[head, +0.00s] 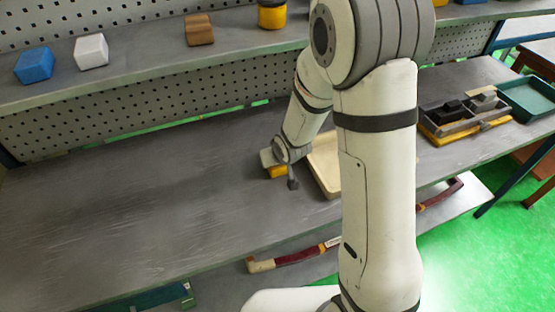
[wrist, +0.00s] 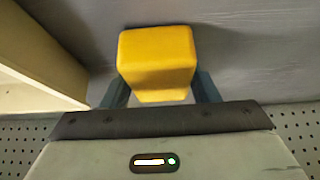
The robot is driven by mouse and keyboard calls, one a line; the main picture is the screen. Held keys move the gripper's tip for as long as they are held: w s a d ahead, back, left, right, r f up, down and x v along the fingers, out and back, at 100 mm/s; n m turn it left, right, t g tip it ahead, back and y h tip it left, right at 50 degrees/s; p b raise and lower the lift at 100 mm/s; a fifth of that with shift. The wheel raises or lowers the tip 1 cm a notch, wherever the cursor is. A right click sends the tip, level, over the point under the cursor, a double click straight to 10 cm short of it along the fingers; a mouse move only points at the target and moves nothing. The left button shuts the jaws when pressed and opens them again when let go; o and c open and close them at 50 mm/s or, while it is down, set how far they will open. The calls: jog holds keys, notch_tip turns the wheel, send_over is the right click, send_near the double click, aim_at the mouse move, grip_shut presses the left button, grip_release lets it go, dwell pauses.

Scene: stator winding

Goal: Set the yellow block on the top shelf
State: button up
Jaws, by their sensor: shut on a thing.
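The yellow block (wrist: 157,58) sits between the two fingers of my gripper (wrist: 160,90) in the wrist view. My gripper is shut on it. In the head view the yellow block (head: 277,172) shows under my gripper (head: 280,166), low over the grey workbench (head: 130,205), left of a cream tray. I cannot tell whether the block touches the bench. The top shelf (head: 140,73) runs above the back of the bench. It holds a blue block (head: 34,65), a white block (head: 91,51), a brown wooden piece (head: 199,30) and a yellow-and-black round item (head: 272,14).
The cream tray (head: 324,160) stands close beside my gripper and also shows in the wrist view (wrist: 40,62). A pegboard (head: 110,110) rises behind the bench. An organizer (head: 462,117) and a green bin (head: 527,98) are at the right. The bench's left part is clear.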

jog(key=shift+f, duration=0.25)
jog(key=o, duration=1.1)
jog(key=shift+r, duration=0.1)
